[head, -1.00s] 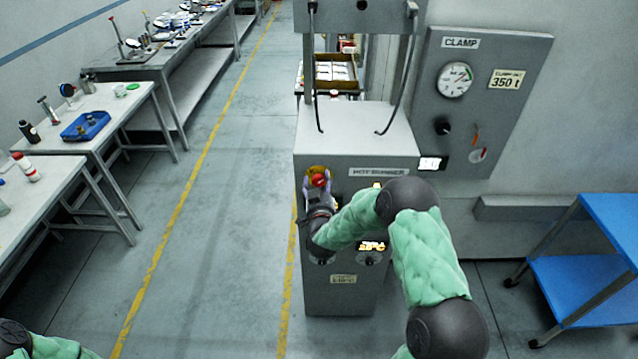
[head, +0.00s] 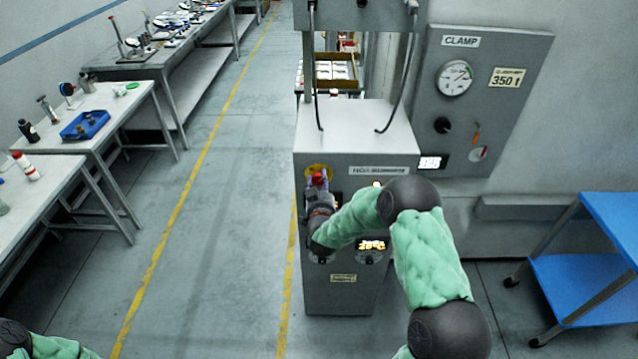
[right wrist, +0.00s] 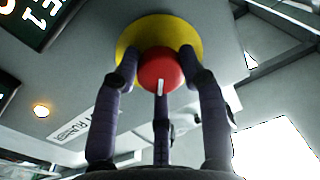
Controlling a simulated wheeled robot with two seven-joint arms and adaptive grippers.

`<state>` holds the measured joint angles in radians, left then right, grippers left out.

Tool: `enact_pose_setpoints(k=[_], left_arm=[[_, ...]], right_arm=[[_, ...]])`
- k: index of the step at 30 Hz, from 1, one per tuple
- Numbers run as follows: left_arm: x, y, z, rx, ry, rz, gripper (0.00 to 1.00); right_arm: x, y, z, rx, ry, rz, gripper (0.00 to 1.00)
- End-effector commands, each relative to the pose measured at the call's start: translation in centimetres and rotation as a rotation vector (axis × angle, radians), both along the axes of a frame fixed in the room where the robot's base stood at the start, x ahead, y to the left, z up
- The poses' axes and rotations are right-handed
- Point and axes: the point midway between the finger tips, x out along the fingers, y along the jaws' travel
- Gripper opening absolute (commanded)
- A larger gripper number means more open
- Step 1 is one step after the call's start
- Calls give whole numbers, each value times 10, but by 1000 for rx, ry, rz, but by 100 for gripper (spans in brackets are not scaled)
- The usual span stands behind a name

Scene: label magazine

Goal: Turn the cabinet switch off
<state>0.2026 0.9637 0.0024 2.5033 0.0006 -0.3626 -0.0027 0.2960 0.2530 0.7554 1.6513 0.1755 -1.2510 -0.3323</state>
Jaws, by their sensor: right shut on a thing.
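The cabinet switch is a red knob (right wrist: 161,70) on a round yellow plate (right wrist: 190,33), with a short white mark on its face. It sits at the upper left of the grey cabinet's front (head: 340,293), where the red knob also shows in the head view (head: 318,178). My right gripper (right wrist: 160,80) has its dark fingers around the knob, shut on it. In the head view my right gripper (head: 318,188) partly covers the yellow plate. My left gripper is not in view; only part of my left arm shows at the bottom left.
Lit displays (head: 372,244) and dials sit on the cabinet front beside my right arm. A clamp panel (head: 510,110) with a gauge is on the right. A blue cart (head: 570,280) stands at the far right. Benches line the left; the floor between is clear.

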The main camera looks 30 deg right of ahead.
Motion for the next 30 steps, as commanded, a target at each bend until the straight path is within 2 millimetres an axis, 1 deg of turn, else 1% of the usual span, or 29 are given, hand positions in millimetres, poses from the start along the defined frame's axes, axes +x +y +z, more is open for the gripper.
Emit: enact_pose_setpoints(k=[6,15,23,30], left_arm=[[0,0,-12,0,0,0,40],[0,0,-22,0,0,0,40],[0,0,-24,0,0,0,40],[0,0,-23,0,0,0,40]], right_arm=[[0,0,-1,-141,83,1,10],[1,1,0,-384,232,2,10],[1,1,1,-594,362,2,10],[1,2,1,-788,482,3,10]])
